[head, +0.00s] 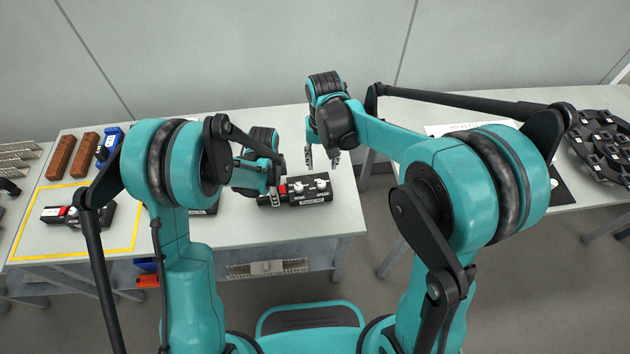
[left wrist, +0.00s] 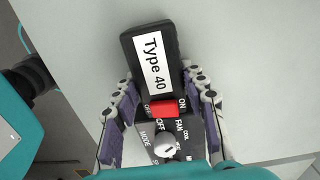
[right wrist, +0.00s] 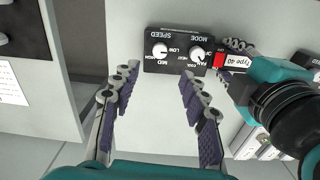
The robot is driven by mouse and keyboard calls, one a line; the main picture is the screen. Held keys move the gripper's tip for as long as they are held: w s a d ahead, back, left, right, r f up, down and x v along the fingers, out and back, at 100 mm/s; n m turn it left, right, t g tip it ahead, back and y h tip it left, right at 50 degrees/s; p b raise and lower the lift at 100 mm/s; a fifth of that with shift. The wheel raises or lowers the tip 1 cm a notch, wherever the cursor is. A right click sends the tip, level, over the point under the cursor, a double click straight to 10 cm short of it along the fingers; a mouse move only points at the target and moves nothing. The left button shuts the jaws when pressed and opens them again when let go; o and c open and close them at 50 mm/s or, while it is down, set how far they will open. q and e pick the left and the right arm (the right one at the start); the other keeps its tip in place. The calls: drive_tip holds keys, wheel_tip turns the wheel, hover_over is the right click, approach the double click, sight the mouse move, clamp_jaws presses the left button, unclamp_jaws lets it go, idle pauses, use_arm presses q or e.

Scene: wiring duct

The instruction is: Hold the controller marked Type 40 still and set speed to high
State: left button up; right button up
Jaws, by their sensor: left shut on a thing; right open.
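The black Type 40 controller (head: 310,195) lies on the table, with a red switch and two white knobs. In the left wrist view its label (left wrist: 157,66) and red switch (left wrist: 164,108) are clear. My left gripper (left wrist: 163,88) is shut on the controller, a finger along each long side. In the right wrist view the speed knob (right wrist: 160,50) is beside the mode knob (right wrist: 197,54); MID and LOW show, but the speed pointer's setting is unclear. My right gripper (head: 322,159) is open and empty, above the table near the controller's speed end; its fingers point toward it (right wrist: 157,80).
Another controller (head: 98,216) lies inside a yellow outline at the table's left. Brown blocks (head: 61,157) and a blue device (head: 108,145) stand behind it. A second table (head: 587,181) with a black part rack (head: 604,146) is at right, across a gap. Bare tabletop lies behind the controller.

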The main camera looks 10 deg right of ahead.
sight(322, 183)
wheel_tip(322, 183, down, 10)
drive_tip(key=n, duration=1.9)
drive_tip(key=shift+f+n, duration=0.15)
drive_tip(key=shift+n, duration=0.15)
clamp_jaws()
